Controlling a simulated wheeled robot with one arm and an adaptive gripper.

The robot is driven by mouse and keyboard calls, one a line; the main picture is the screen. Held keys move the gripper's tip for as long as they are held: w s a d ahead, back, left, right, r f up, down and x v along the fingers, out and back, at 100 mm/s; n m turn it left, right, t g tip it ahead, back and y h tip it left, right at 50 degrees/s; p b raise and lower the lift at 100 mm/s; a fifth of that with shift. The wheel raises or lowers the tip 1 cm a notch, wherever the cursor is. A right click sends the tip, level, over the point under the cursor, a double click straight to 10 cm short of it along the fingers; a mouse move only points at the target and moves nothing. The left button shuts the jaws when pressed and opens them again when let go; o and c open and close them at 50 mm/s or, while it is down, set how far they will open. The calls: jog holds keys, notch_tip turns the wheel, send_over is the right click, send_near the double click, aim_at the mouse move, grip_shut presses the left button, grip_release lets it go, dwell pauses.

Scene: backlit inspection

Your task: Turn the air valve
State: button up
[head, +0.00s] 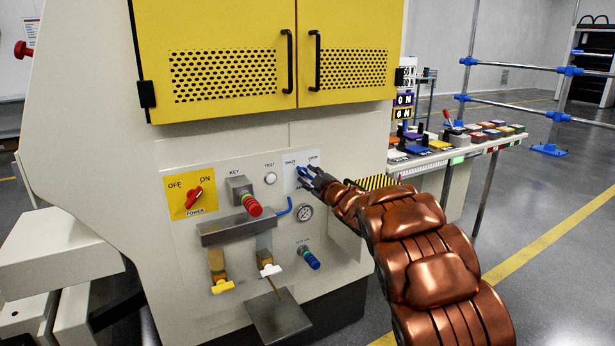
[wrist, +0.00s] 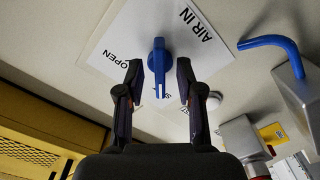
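The air valve's blue handle (wrist: 159,58) sits on a white label (wrist: 112,38) reading "AIR IN" and "OPEN" in the wrist view. The handle points along the picture's vertical, with "OPEN" off to its left. In the head view the blue handle (head: 303,172) shows small on the panel, partly covered by my gripper (head: 316,180). In the wrist view my gripper (wrist: 159,68) is open, one dark finger on each side of the handle's lower part. Gaps show between fingers and handle. How deep the fingers reach is hard to tell.
A red power switch (head: 194,197) and red-ringed key knob (head: 251,205) are further left. Yellow doors (head: 222,30) are above.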

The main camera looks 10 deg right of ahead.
jog(key=v, duration=1)
jog(key=shift+s, duration=0.3)
jog(key=shift+d, duration=0.1)
jog(key=s+d+f+m+g+h, duration=0.4)
jog(key=s+d+m+h, duration=0.1)
jog(key=s, duration=0.4)
jog(key=s+d+f+m+g+h, duration=0.4)
jog(key=s+f+m, duration=0.1)
jog(key=s, duration=0.4)
jog(key=s+a+f+m+g+y, duration=0.15)
jog(key=s+a+g, duration=0.25)
jog(key=s, duration=0.8)
jog(key=s+a+f+g+y, duration=0.15)
jog(key=s+a+g, duration=0.25)
jog(key=s, duration=0.9)
jog(key=s+a+f+m+g, duration=0.1)
jog(key=s+a+f+g, duration=0.25)
jog(key=s, duration=0.85)
jog(key=s+p+v, duration=0.3)
jog(key=p+v, duration=0.9)
jog(key=v, duration=0.1)
jog(key=s+r+p+v, duration=0.1)
jog(key=s+p+v, duration=0.2)
jog(key=p+v, duration=1)
jog(key=shift+r, duration=0.6)
jog(key=shift+s+a+t, duration=0.1)
jog(key=shift+s+t, duration=0.05)
jog(key=shift+t, duration=0.1)
